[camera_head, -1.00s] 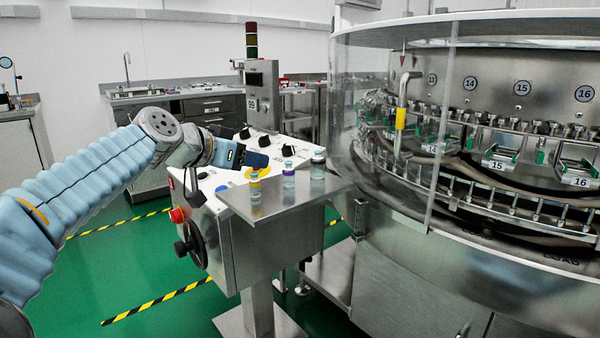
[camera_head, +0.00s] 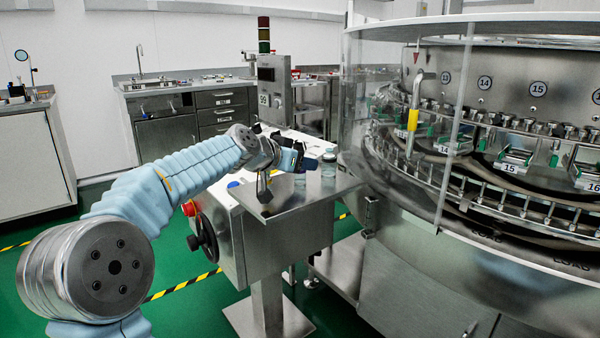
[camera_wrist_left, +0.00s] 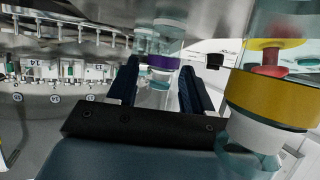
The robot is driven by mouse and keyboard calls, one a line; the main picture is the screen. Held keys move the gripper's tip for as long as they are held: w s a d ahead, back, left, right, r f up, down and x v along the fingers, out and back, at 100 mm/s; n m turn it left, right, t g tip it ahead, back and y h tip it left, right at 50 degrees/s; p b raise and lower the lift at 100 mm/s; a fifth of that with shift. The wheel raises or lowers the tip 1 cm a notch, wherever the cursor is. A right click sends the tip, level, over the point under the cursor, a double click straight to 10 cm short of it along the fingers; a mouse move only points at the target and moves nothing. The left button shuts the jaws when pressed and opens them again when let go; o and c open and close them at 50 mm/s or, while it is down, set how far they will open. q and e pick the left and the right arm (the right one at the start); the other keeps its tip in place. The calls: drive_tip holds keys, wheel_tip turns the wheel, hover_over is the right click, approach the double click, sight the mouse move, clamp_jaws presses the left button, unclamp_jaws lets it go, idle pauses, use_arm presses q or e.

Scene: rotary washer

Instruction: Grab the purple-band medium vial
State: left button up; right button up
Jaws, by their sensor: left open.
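The purple-band medium vial (camera_wrist_left: 163,62) shows in the left wrist view between the two fingers of my left gripper (camera_wrist_left: 162,85), toward their tips. The gripper is open, with visible gaps beside the vial. In the head view my left gripper (camera_head: 303,158) is over the steel shelf (camera_head: 290,208) and hides most of this vial. A yellow-band vial (camera_wrist_left: 270,98) is large and close on the right of the wrist view, outside the fingers. My right gripper is not in view.
A third vial (camera_head: 328,170) stands on the shelf just right of my gripper. The control panel has a red button (camera_head: 189,208) and a black handwheel (camera_head: 203,238). The rotary washer (camera_head: 395,180) with its clear guard is close on the right.

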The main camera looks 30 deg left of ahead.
use_arm(q)
clamp_jaws()
idle(0.3)
